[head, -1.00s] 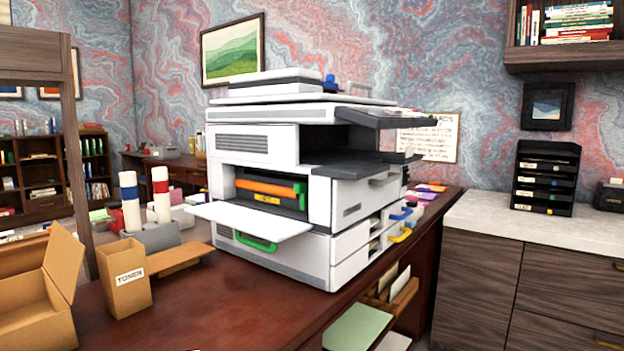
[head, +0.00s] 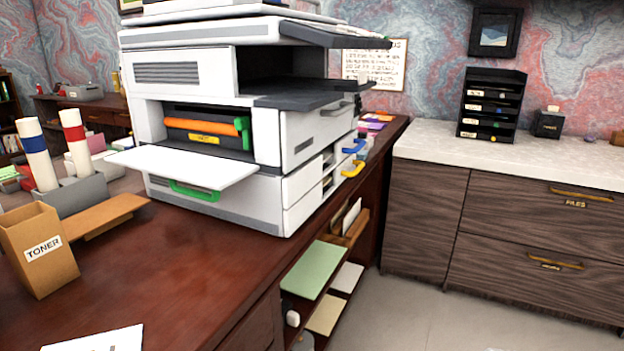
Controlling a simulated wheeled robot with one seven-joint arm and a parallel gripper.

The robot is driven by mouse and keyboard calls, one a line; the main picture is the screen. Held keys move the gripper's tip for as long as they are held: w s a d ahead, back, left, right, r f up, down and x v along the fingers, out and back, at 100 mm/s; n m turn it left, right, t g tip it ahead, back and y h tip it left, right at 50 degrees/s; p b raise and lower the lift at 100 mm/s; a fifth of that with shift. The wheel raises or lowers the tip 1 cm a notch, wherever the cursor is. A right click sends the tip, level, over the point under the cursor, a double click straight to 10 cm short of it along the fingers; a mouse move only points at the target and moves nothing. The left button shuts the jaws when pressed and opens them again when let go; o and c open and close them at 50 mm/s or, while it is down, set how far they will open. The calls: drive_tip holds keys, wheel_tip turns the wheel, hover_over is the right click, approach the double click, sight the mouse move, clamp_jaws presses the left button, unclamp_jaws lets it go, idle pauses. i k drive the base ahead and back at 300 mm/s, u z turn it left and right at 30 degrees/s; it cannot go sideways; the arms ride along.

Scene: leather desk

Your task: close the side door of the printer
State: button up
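The white printer (head: 190,60) stands on the dark red leather desk in the head view. Its side door (head: 183,166) is a white panel folded down, standing out roughly level from the printer's left-facing side. A green handle (head: 194,191) shows just below the door. The opening above it shows an orange roller (head: 205,128) with a yellow label inside a dark bay. My gripper is not in view.
A brown toner box (head: 38,250) and a holder with two white tubes (head: 75,196) stand left of the printer. Paper (head: 97,340) lies at the desk's front. Open shelves (head: 318,270) sit under the desk's right edge. Drawer cabinets (head: 500,220) stand right, with bare floor before them.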

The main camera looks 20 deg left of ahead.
sight(214, 174)
drive_tip(key=z, duration=0.9)
drive_tip(key=k, duration=0.2)
drive_tip(key=u, duration=2.25)
